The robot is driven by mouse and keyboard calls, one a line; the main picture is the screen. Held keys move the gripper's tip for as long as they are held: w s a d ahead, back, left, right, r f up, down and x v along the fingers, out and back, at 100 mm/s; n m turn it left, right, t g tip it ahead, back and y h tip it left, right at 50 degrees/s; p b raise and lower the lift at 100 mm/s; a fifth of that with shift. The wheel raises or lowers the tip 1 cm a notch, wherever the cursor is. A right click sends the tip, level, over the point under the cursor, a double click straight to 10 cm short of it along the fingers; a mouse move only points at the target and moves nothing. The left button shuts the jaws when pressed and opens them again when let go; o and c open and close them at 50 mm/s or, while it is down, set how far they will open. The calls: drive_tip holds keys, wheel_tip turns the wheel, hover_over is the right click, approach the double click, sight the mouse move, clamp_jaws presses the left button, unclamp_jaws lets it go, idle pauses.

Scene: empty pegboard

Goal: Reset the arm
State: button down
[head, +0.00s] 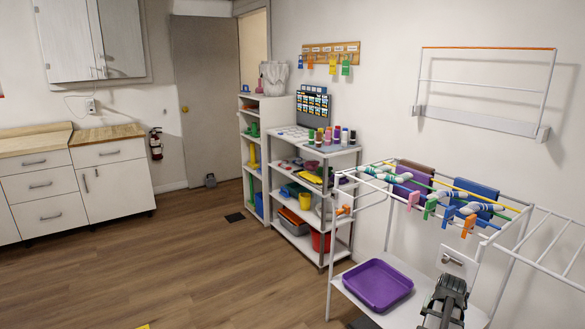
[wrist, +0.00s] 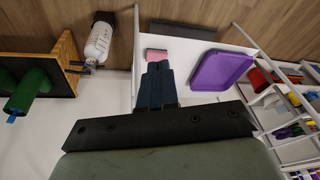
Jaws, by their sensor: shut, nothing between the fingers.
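My gripper (wrist: 158,72) is shut and empty in the wrist view, its dark fingers together. In that view its tips lie over a white shelf surface, close to a small pink block (wrist: 157,55) and left of the purple tray (wrist: 205,79). I cannot tell the height of the fingers above the shelf. In the head view part of my arm (head: 446,298) shows at the bottom right, beside the purple tray (head: 375,287); the fingers are not clear there.
A white drying rack (head: 383,210) with several coloured clips stands around the shelf at right. A stocked shelf unit (head: 318,152) stands behind it. In the wrist view a green cylinder (wrist: 30,92) and a white bottle (wrist: 99,42) are at left. Open wood floor (head: 160,265) lies at left.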

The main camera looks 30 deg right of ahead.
drive_tip(key=w+a+f+n+g+y, duration=0.2)
drive_tip(key=w+a+f+n, duration=0.15)
drive_tip(key=a+f, duration=0.9)
drive_tip(key=w+a+f+n+g+y, duration=0.15)
drive_tip(key=w+a+f, duration=0.25)
drive_tip(key=a+f, duration=0.85)
drive_tip(key=s+a+f+n+g, duration=0.1)
drive_tip(key=s+a+f+n, duration=0.2)
drive_tip(key=a, duration=0.8)
drive_tip(key=s+a+f+n+g, duration=0.2)
drive_tip(key=s+a, duration=0.3)
drive_tip(key=a, duration=0.5)
drive_tip(key=s+a+f+n+g+h, duration=0.1)
drive_tip(key=s+a+f+n+g, duration=0.1)
drive_tip(key=a, duration=0.9)
drive_tip(key=shift+s+a+f+n, duration=0.35)
drive_tip(key=shift+s+f+n, duration=0.55)
drive_tip(key=shift+s+f, duration=0.5)
drive_tip(key=c, duration=1.9)
unclamp_jaws()
drive_tip(key=shift+r, duration=0.1)
